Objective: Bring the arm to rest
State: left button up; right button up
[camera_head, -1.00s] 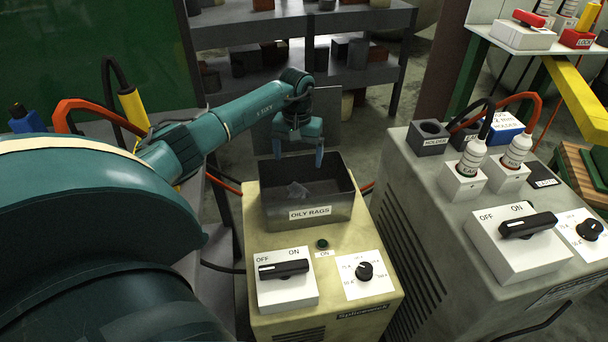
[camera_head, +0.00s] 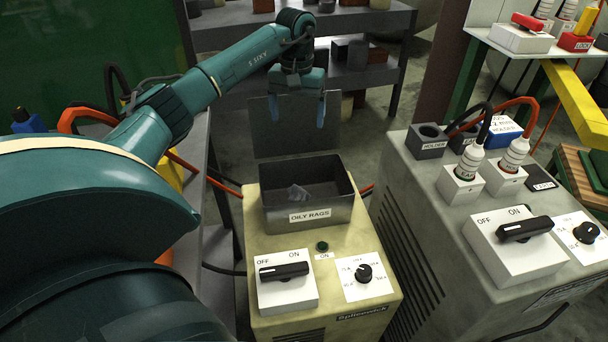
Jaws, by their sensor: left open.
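My left gripper (camera_head: 297,108) is open and empty, with its fingers pointing down. It is raised above and behind the oily rags bin (camera_head: 310,215), in front of the bin's upright lid (camera_head: 268,135). The dark metal bin is open and stands on the yellowish cabinet. My left arm (camera_head: 215,82) reaches in from the left. My right gripper is not in view.
The yellowish cabinet carries an OFF/ON switch (camera_head: 285,278) and a dial (camera_head: 364,273). A grey cabinet (camera_head: 430,185) with cable plugs and a large switch (camera_head: 522,229) stands at right. Shelves (camera_head: 385,85) with dark blocks are behind. A grey table (camera_head: 190,160) lies under my arm.

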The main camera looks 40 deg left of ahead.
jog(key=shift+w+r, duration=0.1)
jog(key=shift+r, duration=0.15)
